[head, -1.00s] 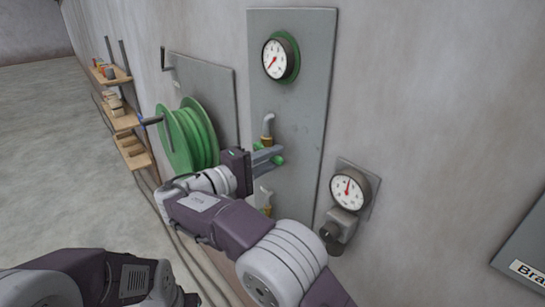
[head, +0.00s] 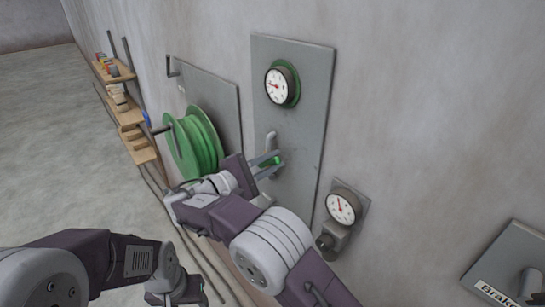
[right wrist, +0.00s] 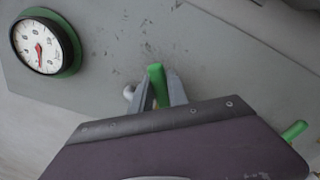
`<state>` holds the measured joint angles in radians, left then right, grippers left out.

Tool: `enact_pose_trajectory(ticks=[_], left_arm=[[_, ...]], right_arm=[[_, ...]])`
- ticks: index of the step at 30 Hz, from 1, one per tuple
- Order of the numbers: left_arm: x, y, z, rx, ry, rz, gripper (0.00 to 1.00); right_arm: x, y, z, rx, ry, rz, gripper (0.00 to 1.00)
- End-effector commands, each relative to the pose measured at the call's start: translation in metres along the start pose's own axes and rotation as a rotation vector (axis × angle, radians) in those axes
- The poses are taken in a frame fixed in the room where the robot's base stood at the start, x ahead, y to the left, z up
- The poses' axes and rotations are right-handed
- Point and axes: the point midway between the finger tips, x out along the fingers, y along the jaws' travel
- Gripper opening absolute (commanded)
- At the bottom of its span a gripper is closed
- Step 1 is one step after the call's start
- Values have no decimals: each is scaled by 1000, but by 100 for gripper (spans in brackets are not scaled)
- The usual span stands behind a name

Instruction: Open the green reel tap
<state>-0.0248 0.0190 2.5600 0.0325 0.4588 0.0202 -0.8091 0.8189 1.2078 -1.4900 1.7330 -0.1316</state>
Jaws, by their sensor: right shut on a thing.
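The green tap handle (head: 277,160) is on the tall grey panel (head: 312,125), below a green-rimmed gauge (head: 281,86). In the right wrist view the handle (right wrist: 157,86) stands between two grey fingers. My right gripper (head: 267,164) is shut on it. A second green end (right wrist: 294,131) sticks out past the gripper body in the right wrist view; what lies between is hidden. The tap's body is mostly hidden behind my gripper. The gauge (right wrist: 40,45) also shows in the right wrist view. My left arm is low at the left; its gripper is not clearly visible.
A green hose reel (head: 193,143) with a crank stands left of my right gripper. A second gauge (head: 341,207) is on the wall at lower right. A sloped labelled panel (head: 510,270) is at far right. Wooden shelves (head: 122,108) stand at far left.

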Motion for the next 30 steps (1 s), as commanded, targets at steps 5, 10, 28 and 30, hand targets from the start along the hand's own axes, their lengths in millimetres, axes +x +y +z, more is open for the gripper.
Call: enact_pose_trajectory(ticks=[5, 10, 28, 30], left_arm=[[-5, 0, 0, 0, 0, 0, 59], [-5, 0, 0, 0, 0, 0, 59], [-5, 0, 0, 0, 0, 0, 59], [-5, 0, 0, 0, 0, 0, 59]], right_arm=[[1, 3, 1, -21, -1, 1, 0], [1, 2, 0, -25, -1, 1, 0], [0, 2, 0, -25, 0, 1, 42], [1, 2, 0, -26, 0, 0, 42]])
